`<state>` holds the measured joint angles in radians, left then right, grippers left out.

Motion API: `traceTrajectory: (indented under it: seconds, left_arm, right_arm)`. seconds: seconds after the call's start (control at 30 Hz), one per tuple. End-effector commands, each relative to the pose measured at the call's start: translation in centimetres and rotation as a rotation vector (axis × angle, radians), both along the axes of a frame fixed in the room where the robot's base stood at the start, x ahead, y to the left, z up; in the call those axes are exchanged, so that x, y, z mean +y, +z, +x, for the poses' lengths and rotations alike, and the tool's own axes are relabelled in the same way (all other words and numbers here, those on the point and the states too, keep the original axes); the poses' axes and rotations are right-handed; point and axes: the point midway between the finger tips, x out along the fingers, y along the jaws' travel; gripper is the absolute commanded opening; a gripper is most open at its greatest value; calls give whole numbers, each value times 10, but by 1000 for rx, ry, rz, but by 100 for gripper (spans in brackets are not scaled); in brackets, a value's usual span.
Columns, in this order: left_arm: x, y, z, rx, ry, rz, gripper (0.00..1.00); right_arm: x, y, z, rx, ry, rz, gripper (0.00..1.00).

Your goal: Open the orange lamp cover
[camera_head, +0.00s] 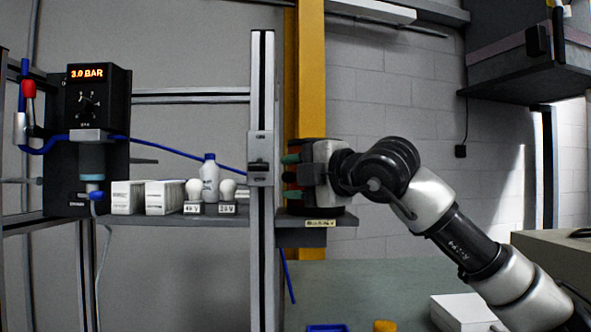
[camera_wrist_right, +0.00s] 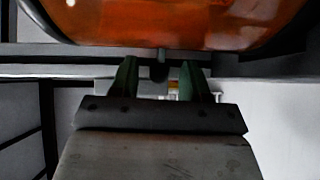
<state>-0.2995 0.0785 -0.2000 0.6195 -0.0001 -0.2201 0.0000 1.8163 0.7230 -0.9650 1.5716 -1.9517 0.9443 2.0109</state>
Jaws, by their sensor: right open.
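The orange lamp cover (camera_wrist_right: 170,20) fills the top of the right wrist view as a large, glossy, rounded shape. A small dark knob (camera_wrist_right: 159,71) shows below its edge, between the green fingertips of my right gripper (camera_wrist_right: 160,68). The fingers are apart on either side of the knob; I cannot tell if either touches it. In the head view my right gripper (camera_head: 289,177) is at the lamp's place on the shelf, in front of the yellow post, and hides most of the lamp. A dark round base (camera_head: 322,213) shows beneath it. My left gripper is not in view.
A metal upright (camera_head: 262,95) stands just left of my right gripper. Left on the shelf are two bulbs (camera_head: 227,189), white boxes (camera_head: 163,197) and a bottle (camera_head: 209,177). A pressure unit (camera_head: 98,90) reads 3.0 BAR. A white box (camera_head: 464,312) lies on the green bench (camera_head: 370,285).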

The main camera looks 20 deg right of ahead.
Motion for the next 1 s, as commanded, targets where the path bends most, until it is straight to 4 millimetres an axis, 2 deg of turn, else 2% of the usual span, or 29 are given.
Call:
traceTrajectory:
  seconds: [0.2,0.5,1.0]
  left_arm:
    - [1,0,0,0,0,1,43]
    - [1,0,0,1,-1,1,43]
    - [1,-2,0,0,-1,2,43]
  right_arm:
    - [0,0,0,0,1,0,46]
    - [0,0,0,0,1,0,0]
    - [-3,-1,-7,1,60,1,0]
